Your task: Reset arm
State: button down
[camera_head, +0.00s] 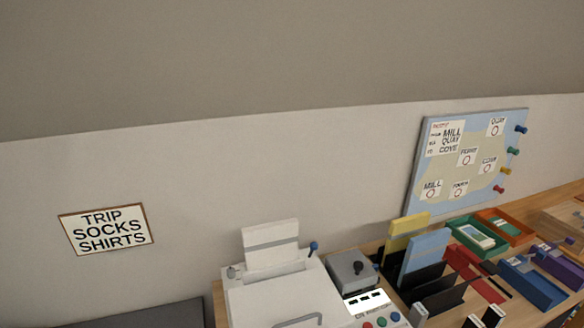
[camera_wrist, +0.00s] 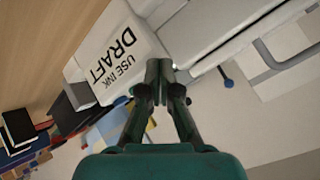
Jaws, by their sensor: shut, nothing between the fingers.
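My gripper (camera_wrist: 160,68) shows in the wrist view with its two dark fingers together at the tips, shut and empty. It is in front of a white printer-like machine (camera_wrist: 205,22) and beside a paper reading "USE INK DRAFT" (camera_wrist: 120,48). How far the fingertips are from these surfaces I cannot tell. In the head view I cannot make out my gripper for certain.
In the head view the white machine (camera_head: 258,292) stands on a wooden desk, with a grey box (camera_head: 350,270) beside it. Dark file dividers (camera_head: 432,278), a green tray (camera_head: 462,238) and an orange tray (camera_head: 516,232) follow rightward. A map board (camera_head: 455,165) leans behind.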

jog(key=shift+t+h, duration=0.6)
jog(key=s+f, duration=0.2)
jog(key=s, duration=0.1)
jog(key=s+f, duration=0.2)
jog(key=s, duration=0.1)
jog(key=s+f, duration=0.2)
jog(key=shift+s+f, duration=0.3)
jog(key=shift+s, duration=0.1)
jog(key=s+f+n+t+h, duration=0.1)
jog(key=s+f, duration=0.1)
jog(key=s, duration=0.9)
jog(key=s+r+n+t, duration=0.1)
jog(key=s+r, duration=0.3)
jog(key=s, duration=0.5)
jog(key=s+r+n+t, duration=0.2)
jog(key=s+r, duration=0.2)
jog(key=s, duration=0.5)
jog(key=shift+s+d+r+n+h, duration=0.2)
jog(key=shift+s+n+h, duration=0.1)
jog(key=shift+h, duration=0.1)
